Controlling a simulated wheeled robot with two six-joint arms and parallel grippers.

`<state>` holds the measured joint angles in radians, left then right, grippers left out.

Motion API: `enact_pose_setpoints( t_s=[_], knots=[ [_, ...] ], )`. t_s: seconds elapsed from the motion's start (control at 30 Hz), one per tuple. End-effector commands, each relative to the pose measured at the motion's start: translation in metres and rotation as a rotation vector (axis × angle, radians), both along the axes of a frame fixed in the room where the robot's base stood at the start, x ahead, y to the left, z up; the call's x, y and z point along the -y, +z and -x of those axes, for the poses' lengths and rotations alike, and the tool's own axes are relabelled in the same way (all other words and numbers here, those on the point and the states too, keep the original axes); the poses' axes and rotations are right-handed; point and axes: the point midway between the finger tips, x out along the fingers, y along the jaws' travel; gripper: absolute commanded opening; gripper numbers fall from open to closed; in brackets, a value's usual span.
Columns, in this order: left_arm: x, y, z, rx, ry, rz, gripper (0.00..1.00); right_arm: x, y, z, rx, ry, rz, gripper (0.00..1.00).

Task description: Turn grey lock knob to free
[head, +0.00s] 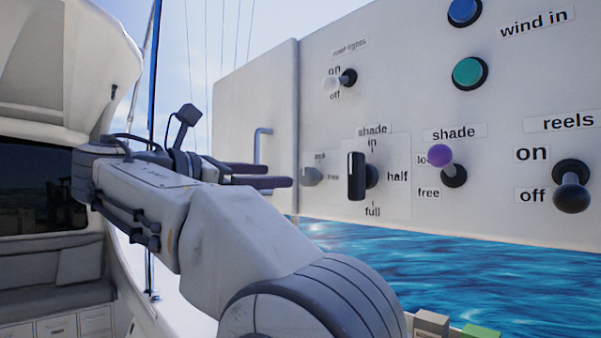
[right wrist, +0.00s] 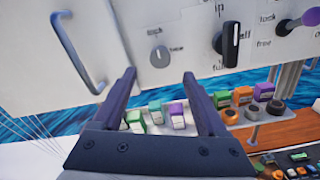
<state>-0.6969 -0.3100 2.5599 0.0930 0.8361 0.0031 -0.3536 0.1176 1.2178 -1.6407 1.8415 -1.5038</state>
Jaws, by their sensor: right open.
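The small grey lock knob (head: 312,176) sits on the white panel, left of the black shade dial. It also shows in the right wrist view (right wrist: 159,56), with a blurred label above it and another to its right. A thin mark on its face seems to point up toward the upper label, but it is too small to be sure. My right gripper (head: 285,176) is open and empty, its fingers pointing at the panel. In the wrist view the fingertips (right wrist: 159,76) lie just below the knob, one to each side. I cannot tell the exact gap to it.
The black shade dial (head: 357,176) is close right of the knob. A purple-tipped lever (head: 440,156), a roof-lights switch (head: 348,77) and a reels lever (head: 571,186) are on the panel. A grey-blue handle (right wrist: 80,55) is at left. Coloured blocks (right wrist: 155,112) lie below.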

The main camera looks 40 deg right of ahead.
Motion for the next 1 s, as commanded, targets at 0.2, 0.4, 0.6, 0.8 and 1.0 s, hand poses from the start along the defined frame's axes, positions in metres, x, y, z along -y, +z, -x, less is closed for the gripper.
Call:
enact_pose_setpoints(
  t_s=[0.2, 0.4, 0.6, 0.8, 1.0],
  knots=[
    [0.000, 0.008, 0.000, 0.000, -0.002, 0.000, 0.50, 0.041, 0.002, -0.001, 0.000, -0.005, -0.002, 0.75],
    [0.000, 0.017, 0.000, 0.000, -0.003, 0.000, 0.50, 0.075, 0.001, -0.004, 0.000, -0.003, -0.003, 0.75],
    [0.000, 0.021, 0.000, 0.000, -0.004, 0.000, 0.50, 0.093, 0.000, -0.006, 0.001, 0.001, -0.003, 0.75],
    [0.000, 0.021, 0.000, 0.000, -0.004, 0.000, 0.50, 0.095, -0.001, -0.007, 0.002, 0.004, -0.003, 0.75],
    [0.000, 0.021, 0.000, 0.000, -0.004, 0.000, 0.50, 0.095, -0.001, -0.007, 0.002, 0.004, -0.003, 0.45]
  ],
)
